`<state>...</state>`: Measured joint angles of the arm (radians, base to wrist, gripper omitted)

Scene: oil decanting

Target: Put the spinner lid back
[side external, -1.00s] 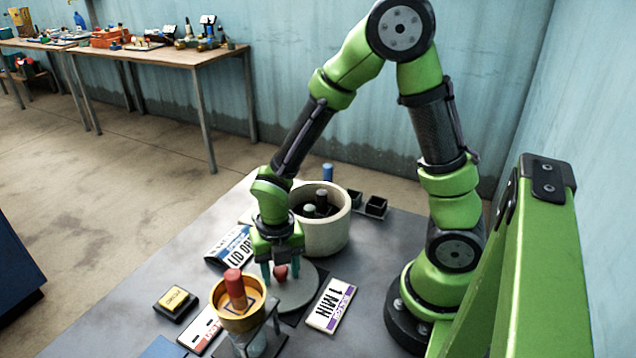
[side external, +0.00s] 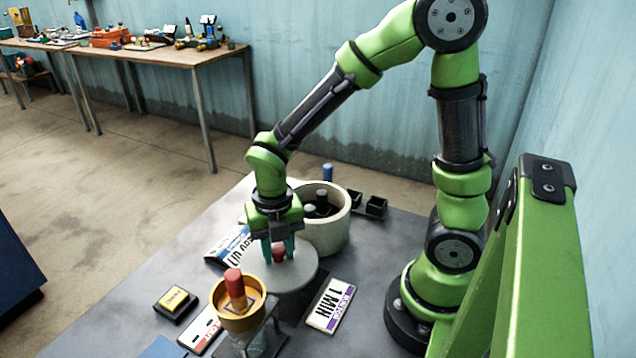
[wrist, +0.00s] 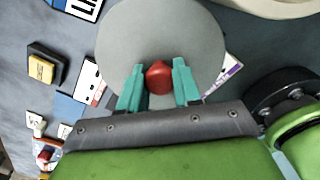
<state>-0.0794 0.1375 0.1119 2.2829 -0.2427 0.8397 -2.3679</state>
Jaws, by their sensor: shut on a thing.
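The spinner lid (side external: 297,278) is a round grey disc with a red knob (side external: 279,253) at its centre. My gripper (side external: 279,250) is shut on the knob, with one teal finger on each side. The wrist view shows the fingers (wrist: 159,84) around the knob (wrist: 158,77) and the disc (wrist: 160,32) beyond it. The lid looks level and a little above the table, over a dark patch it partly hides. Behind it stands a pale round tub (side external: 330,235), open at the top, with several capped bottles inside; it is probably the spinner.
A gold funnel cup (side external: 238,318) with a red-topped piece stands on a stand in front of the lid. A "1 MIN" card (side external: 330,305) lies to the right. A yellow-topped block (side external: 175,302) sits at left. Small black holders (side external: 376,207) stand behind the tub.

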